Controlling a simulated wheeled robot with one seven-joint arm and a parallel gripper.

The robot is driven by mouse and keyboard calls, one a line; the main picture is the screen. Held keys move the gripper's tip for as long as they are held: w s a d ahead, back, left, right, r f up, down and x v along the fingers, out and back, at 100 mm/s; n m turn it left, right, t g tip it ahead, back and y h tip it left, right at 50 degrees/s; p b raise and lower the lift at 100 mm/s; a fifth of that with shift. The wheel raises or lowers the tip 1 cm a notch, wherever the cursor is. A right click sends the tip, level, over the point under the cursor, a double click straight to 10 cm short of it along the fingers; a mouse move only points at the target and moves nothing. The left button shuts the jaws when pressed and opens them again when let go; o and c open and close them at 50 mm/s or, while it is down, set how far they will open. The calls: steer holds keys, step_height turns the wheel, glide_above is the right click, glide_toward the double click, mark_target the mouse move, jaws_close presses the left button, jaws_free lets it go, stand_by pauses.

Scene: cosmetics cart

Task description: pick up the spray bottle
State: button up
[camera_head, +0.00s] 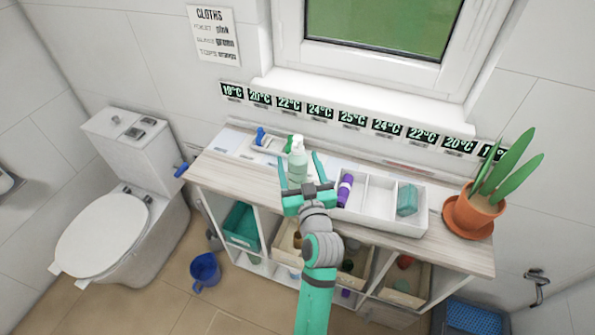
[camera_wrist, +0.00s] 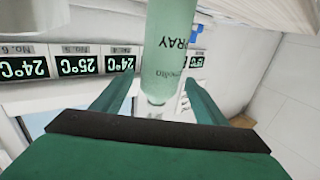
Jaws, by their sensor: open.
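The spray bottle (camera_head: 297,163) is pale green with a white spray head and stands on the cart's wooden top. In the wrist view, the spray bottle (camera_wrist: 171,45) shows the letters "SPRAY" and appears upside down. My gripper (camera_head: 298,168) is open, with one teal finger on either side of the bottle in the head view.
A white divided tray (camera_head: 376,206) right of the bottle holds a purple bottle (camera_head: 344,190) and a teal item (camera_head: 407,199). A potted plant (camera_head: 472,213) stands at the right end. A blue-topped item (camera_head: 260,137) is behind left. A wall and window sill rise behind the cart.

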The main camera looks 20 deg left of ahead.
steer(key=shift+x, duration=2.7)
steer(key=c, duration=1.5)
